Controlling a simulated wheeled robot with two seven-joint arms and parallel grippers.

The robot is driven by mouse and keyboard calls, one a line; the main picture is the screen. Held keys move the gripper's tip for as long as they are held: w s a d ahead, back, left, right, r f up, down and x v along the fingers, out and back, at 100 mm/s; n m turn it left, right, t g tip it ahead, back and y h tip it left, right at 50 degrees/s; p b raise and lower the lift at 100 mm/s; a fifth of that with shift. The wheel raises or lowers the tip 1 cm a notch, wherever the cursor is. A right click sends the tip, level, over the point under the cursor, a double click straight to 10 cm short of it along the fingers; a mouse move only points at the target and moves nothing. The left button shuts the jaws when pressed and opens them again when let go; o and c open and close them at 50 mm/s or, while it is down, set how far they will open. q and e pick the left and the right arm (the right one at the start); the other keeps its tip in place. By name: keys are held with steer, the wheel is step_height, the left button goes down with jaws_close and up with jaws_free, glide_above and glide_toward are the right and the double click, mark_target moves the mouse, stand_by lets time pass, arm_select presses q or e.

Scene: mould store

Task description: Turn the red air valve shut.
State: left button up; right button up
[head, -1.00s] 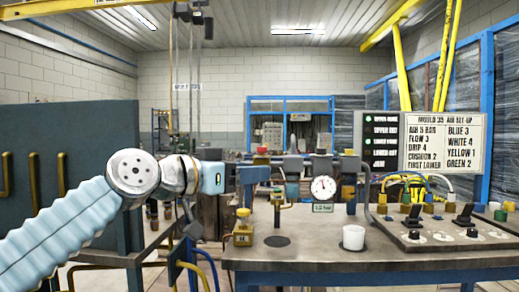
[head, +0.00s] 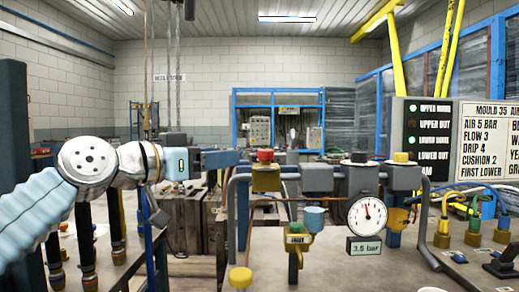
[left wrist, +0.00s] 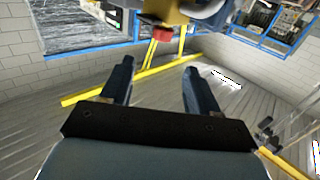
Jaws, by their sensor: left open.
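The red air valve is a red cap (head: 265,155) on a brass-yellow body (head: 265,179), mounted on the grey pipework above the bench. My left gripper (head: 236,158) points right towards it at about cap height, just left of it in the head view. In the left wrist view my left gripper (left wrist: 160,67) is open, with nothing between its two dark fingers. There the red cap (left wrist: 161,34) lies ahead of the fingertips, seemingly apart from them, under the yellow body (left wrist: 165,10). My right gripper is not in view.
A yellow-capped regulator (head: 400,170) sits further right. A settings sign (head: 490,140) and an indicator panel (head: 428,135) stand at right.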

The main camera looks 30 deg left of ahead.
mark_target(260, 151)
arm_select(q)
steer(key=p+x, duration=0.1)
steer(key=x, duration=0.6)
steer(key=p+x, duration=0.1)
steer(key=x, duration=0.6)
steer(key=shift+w+a, duration=0.1)
steer(key=shift+a, duration=0.1)
steer(key=c, duration=0.9)
